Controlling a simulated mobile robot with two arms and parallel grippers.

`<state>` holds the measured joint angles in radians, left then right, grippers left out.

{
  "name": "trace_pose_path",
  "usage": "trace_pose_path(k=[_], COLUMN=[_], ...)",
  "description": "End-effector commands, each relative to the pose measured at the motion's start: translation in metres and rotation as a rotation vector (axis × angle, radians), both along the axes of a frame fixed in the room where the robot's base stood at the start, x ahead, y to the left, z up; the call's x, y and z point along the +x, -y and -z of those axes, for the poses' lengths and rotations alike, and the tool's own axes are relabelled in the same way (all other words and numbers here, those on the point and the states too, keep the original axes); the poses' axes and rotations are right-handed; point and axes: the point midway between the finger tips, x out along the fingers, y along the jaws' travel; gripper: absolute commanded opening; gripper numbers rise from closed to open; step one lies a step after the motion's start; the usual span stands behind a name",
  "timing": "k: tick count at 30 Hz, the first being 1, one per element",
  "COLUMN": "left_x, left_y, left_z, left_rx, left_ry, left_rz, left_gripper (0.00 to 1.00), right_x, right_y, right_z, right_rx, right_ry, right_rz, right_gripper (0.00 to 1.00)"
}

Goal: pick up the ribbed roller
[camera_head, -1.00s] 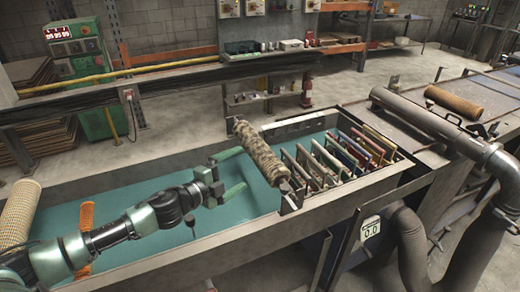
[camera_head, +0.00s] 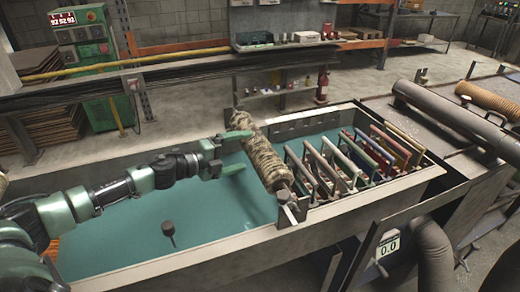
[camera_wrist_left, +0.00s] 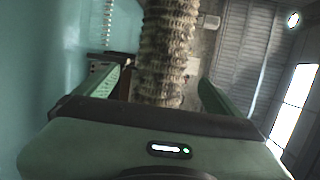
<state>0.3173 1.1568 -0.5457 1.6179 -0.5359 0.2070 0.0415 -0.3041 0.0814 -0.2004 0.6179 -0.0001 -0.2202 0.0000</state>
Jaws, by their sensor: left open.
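The ribbed roller (camera_head: 262,158), brown and mottled, lies across the teal-lined trough beside a rack of frames. Its near end sits by a metal bracket at the trough's front wall. My left gripper (camera_head: 245,151) comes from the left, open, with its green fingertips close to the roller's left side in the head view. In the left wrist view, the roller (camera_wrist_left: 166,50) stands centred between the two spread fingers (camera_wrist_left: 163,80). I cannot tell whether either finger touches it. My right gripper is not in view.
A rack of frames with coloured bars (camera_head: 355,160) stands close right of the roller. A dark knob on a thin stem (camera_head: 168,228) shows in the trough (camera_head: 120,235). A grey pipe (camera_head: 440,110) is at the right. The trough's left part is mostly clear.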

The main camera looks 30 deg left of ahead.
Motion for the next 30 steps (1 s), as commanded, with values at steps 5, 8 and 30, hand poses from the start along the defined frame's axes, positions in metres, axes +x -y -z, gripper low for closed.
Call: trace_pose_path(k=[5,8,30], left_x=[0.014,0.021,0.057], left_y=[0.008,0.013,0.035], left_z=[-0.001,0.000,0.014], left_rx=[-0.002,-0.003,-0.001], left_ry=[0.003,0.002,0.001], left_rz=[0.001,0.001,0.001], left_gripper=[0.97,0.97,0.52], right_x=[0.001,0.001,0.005], right_y=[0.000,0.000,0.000], right_z=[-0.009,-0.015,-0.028], right_rx=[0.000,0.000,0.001], right_ry=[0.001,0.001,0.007], right_rz=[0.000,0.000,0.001], right_gripper=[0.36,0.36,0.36])
